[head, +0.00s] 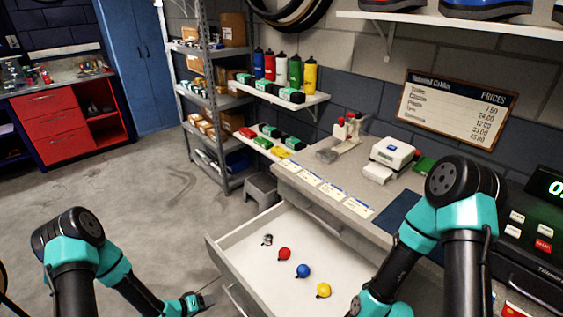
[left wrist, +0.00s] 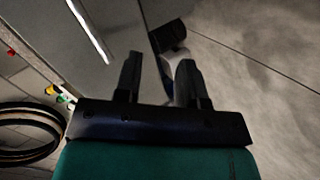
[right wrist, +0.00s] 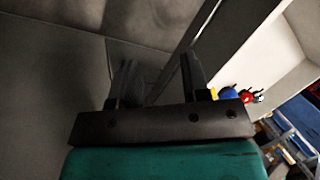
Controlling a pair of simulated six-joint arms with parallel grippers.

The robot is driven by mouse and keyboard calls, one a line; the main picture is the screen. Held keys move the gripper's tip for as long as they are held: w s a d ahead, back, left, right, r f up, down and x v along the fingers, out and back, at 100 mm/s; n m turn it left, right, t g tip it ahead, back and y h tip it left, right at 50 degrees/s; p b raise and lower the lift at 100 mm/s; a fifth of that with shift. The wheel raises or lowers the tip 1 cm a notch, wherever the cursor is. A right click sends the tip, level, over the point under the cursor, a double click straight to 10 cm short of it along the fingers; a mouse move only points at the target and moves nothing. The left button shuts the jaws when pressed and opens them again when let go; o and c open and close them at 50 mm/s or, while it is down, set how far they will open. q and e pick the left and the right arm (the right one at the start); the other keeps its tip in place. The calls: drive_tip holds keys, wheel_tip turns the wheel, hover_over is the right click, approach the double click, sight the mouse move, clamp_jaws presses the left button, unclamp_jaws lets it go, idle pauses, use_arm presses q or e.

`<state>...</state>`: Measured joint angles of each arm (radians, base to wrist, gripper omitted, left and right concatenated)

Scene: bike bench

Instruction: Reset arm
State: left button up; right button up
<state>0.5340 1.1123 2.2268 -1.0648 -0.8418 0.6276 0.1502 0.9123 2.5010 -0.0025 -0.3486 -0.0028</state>
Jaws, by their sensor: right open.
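My left gripper (head: 203,300) is low at the bottom of the head view, left of the open drawer and apart from it. In the left wrist view (left wrist: 160,75) its two fingers stand apart with nothing held between them. My right arm reaches down over the right part of the drawer in the head view, and its gripper is out of that frame. In the right wrist view the right gripper (right wrist: 160,78) has its fingers apart and empty, with a grey surface behind.
The open white drawer (head: 240,254) holds a small silver item (head: 267,240) and red (head: 284,254), blue (head: 303,271) and yellow (head: 323,290) knobs. The counter (head: 300,184) carries a white printer (head: 391,155) and a register (head: 525,240). Open floor lies left.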

use_arm(q)
drive_tip(key=s+d+r+g+y, duration=0.2)
drive_tip(key=s+r+g, duration=0.1)
drive_tip(key=s, duration=0.4)
drive_tip(key=s+d+r+m+g+y, duration=0.1)
drive_tip(key=s+d+r+g+y, duration=0.1)
drive_tip(key=s, duration=0.5)
wheel_tip(320, 180, up, 2)
drive_tip(key=shift+d+g+y, duration=0.2)
drive_tip(key=shift+g+y, duration=0.5)
